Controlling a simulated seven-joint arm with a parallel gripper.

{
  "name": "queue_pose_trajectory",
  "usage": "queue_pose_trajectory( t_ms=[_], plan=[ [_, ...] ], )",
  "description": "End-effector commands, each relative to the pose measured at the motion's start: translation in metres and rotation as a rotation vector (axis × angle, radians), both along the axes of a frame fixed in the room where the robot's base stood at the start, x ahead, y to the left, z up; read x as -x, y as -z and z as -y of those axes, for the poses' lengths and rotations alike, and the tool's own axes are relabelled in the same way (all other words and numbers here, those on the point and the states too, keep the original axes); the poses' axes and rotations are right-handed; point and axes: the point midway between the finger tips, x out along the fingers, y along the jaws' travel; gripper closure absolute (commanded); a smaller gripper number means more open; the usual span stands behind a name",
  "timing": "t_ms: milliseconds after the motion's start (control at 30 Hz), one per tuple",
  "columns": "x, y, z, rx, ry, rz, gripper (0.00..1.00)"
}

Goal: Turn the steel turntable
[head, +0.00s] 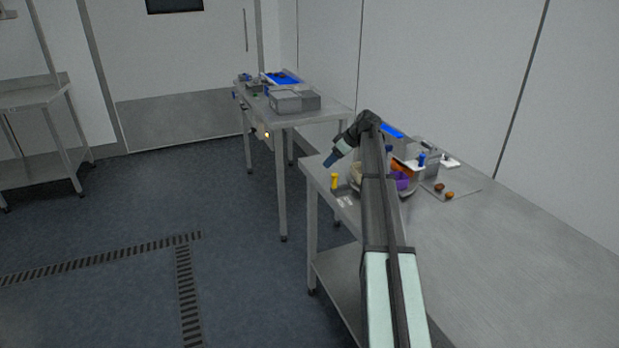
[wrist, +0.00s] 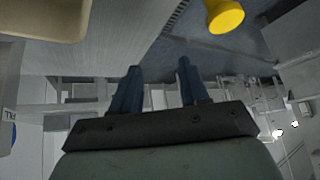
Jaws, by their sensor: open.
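The steel turntable (head: 409,191) is on the near steel table, mostly hidden behind my arm in the head view. Only a bit of its rim shows at the right of the arm. A purple bowl (head: 402,181) and an orange one (head: 400,167) appear to stand on it. A beige bowl (head: 355,173) shows left of the arm; a beige rim in the wrist view (wrist: 45,18) looks like the same bowl. My gripper (head: 330,161) points down-left near the table's left edge, apart from the turntable. In the wrist view its blue fingers (wrist: 158,82) are apart with nothing between them.
A yellow object (head: 334,181) stands at the table's left edge, close to my gripper; it also shows in the wrist view (wrist: 224,15). Two brown dates (head: 443,191) lie on a flat tray (head: 465,183) at the right. The table's front right is bare.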

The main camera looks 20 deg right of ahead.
Motion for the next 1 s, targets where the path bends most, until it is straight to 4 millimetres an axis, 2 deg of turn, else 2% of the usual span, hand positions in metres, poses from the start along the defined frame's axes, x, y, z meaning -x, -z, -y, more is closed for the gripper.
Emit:
queue_pose_trajectory(
  t_ms=[500, 733, 1000],
  plan=[
    [-0.007, 0.045, -0.067, -0.083, 0.091, 0.023, 0.55],
    [-0.009, 0.055, -0.084, -0.105, 0.118, 0.026, 0.55],
    [-0.010, 0.058, -0.088, -0.112, 0.126, 0.029, 0.55]
  ],
)
